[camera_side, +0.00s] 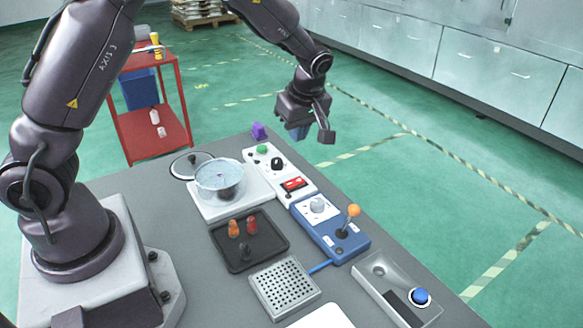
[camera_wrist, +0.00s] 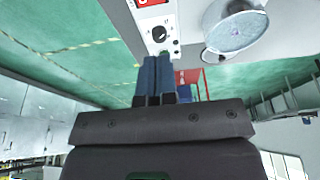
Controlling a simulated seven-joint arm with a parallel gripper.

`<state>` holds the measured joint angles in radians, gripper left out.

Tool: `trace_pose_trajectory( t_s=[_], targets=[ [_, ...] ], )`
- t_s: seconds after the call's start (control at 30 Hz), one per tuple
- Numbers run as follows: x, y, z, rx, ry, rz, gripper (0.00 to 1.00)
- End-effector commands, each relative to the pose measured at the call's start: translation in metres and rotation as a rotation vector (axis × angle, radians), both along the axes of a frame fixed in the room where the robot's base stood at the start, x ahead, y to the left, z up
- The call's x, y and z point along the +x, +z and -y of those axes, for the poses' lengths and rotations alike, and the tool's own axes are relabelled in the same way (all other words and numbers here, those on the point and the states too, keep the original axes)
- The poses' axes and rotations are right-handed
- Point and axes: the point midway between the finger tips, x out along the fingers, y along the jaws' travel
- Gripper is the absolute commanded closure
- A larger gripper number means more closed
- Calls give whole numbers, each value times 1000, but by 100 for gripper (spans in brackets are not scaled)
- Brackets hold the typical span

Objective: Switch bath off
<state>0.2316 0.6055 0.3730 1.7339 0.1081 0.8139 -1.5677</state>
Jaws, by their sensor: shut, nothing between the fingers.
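The bath (camera_side: 220,178) is a clear round vessel of liquid on a white base, left of a white control box (camera_side: 270,161). The box carries a green button (camera_side: 262,149), a black knob (camera_side: 277,163) and a red part with light markings (camera_side: 294,184). In the wrist view the bath (camera_wrist: 238,32) is at upper right, and the black knob (camera_wrist: 158,33) and part of the red element (camera_wrist: 150,3) are at the top. My gripper (camera_side: 299,134) is shut and empty, above and right of the box; its blue fingers (camera_wrist: 154,72) point towards the box's green-button end.
A purple block (camera_side: 259,131) stands at the bench edge beyond the box. A blue box with an orange-topped lever (camera_side: 353,211) stands nearer the camera. A dark tray (camera_side: 262,257) holds several small pieces. A red trolley (camera_side: 131,153) stands behind.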

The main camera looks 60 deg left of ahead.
Motion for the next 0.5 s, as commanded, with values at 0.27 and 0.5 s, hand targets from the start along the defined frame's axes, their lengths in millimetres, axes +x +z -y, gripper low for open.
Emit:
trace_pose_trajectory(
  t_s=[0.27,0.5],
  targets=[
    [-2,-37,-11,0,1,-8,100],
    [-1,-87,-26,0,2,-7,100]
  ],
)
